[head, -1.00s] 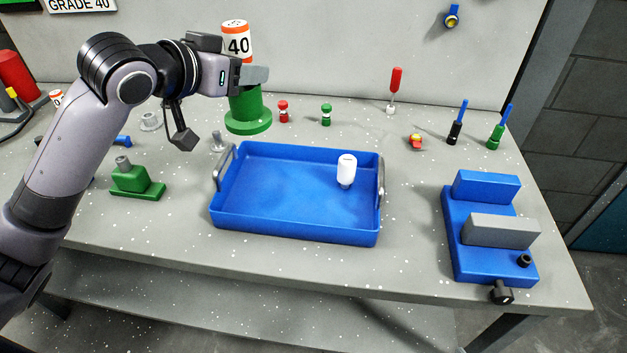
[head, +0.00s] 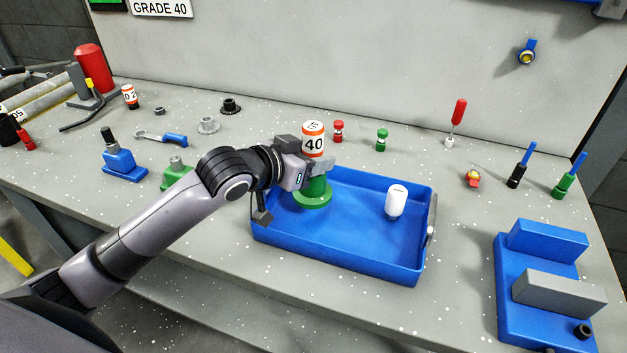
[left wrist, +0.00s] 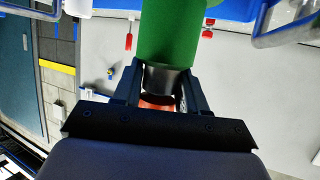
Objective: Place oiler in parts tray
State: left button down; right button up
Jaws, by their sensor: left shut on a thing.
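The oiler, with a green flanged body (head: 313,195) and a white and orange top marked 40, is upright in my left gripper (head: 318,166). The gripper is shut around its middle, below the label. In the left wrist view the fingers (left wrist: 163,82) close on a dark neck beside the green body (left wrist: 170,30). The blue parts tray (head: 335,267) lies under the oiler, whose flange shows over the tray's left part. I cannot tell whether it touches the tray floor. My right gripper is not in view.
A white bottle (head: 396,201) is in the tray's right part. A blue vise (head: 520,305) stands right of the tray, and a green block (head: 175,178) is behind my left arm. Red (head: 338,131) and green (head: 382,138) small parts stand behind the tray.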

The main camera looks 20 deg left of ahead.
aim_at(313, 180)
pick_arm(q)
jog(key=shift+f, duration=2.55)
jog(key=shift+c, duration=1.9)
grip_release()
jog(key=shift+f, duration=0.15)
jog(key=v, duration=1.2)
